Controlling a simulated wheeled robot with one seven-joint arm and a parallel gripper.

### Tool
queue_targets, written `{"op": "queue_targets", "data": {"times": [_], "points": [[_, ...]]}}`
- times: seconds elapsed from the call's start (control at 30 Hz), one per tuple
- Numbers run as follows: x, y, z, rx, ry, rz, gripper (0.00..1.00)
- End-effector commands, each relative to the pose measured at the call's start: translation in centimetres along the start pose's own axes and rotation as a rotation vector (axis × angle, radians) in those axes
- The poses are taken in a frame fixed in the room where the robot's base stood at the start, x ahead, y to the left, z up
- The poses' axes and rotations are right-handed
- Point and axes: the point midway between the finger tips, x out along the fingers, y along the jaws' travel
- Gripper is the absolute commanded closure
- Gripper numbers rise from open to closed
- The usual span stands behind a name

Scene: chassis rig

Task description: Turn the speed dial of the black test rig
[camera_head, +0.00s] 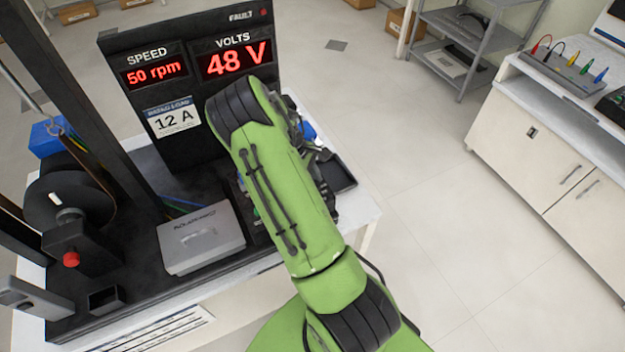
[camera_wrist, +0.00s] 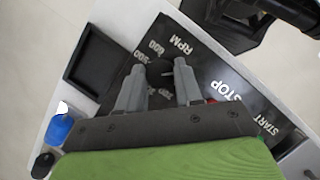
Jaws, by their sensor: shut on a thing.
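The black test rig (camera_head: 128,64) stands on a white bench at the left in the head view. Its red displays read 50 rpm under SPEED and 48 V under VOLTS. In the wrist view the black speed dial (camera_wrist: 157,70) sits on a dark panel, beside the word RPM and an arc of numbers. My gripper (camera_wrist: 161,76) has one grey finger on each side of the dial and is shut on it. The fingers cover part of the scale, and I cannot read the dial's pointer. In the head view my green arm hides the dial.
STOP (camera_wrist: 226,90) and START labels lie right of the dial in the wrist view; a red part shows by the right finger. An empty black tray (camera_wrist: 97,66) and a blue cap (camera_wrist: 60,129) are at the left. A grey case (camera_head: 201,238) lies left of my arm.

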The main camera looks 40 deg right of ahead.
Motion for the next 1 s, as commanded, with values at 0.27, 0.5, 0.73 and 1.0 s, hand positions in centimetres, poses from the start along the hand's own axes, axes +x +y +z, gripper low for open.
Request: {"op": "queue_targets", "data": {"times": [0.27, 0.5, 0.73, 1.0], "points": [[0.0, 0.0, -0.1, -0.002, 0.001, -0.001, 0.41], [-0.2, 0.0, 0.0, 0.000, 0.001, -0.001, 0.41], [-5.0, 0.1, -0.1, -0.002, 0.005, 0.004, 0.41], [-12.5, 0.1, -0.1, -0.001, 0.005, 0.004, 0.41]]}}
